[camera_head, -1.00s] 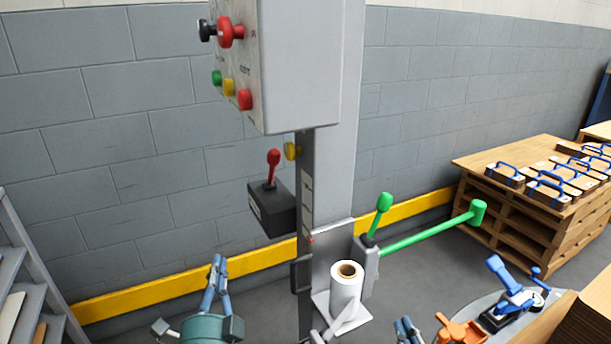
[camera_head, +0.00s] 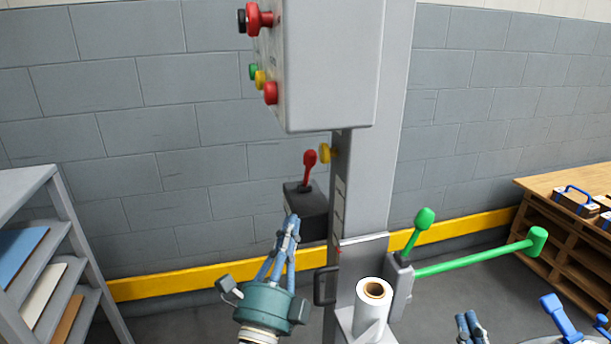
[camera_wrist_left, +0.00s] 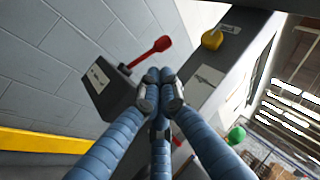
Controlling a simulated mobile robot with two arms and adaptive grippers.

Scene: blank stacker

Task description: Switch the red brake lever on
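The red brake lever (camera_head: 309,162) stands up from a dark grey box (camera_head: 309,212) on the left side of the machine column. In the left wrist view the red lever (camera_wrist_left: 150,51) and its labelled box (camera_wrist_left: 108,88) lie just beyond my fingertips. My left gripper (camera_head: 289,224) points up, just below and left of the box in the head view. Its fingertips (camera_wrist_left: 160,92) are together in the left wrist view, with nothing seen between them. They look apart from the lever. My right gripper (camera_head: 470,322) shows only its fingertips at the bottom edge, close together.
A grey control box (camera_head: 325,65) with coloured buttons hangs above the lever. A yellow knob (camera_head: 326,154) sits right of it. A green-handled lever (camera_head: 480,260) and a white roll (camera_head: 371,310) are to the right. A shelf (camera_head: 62,200) stands at left.

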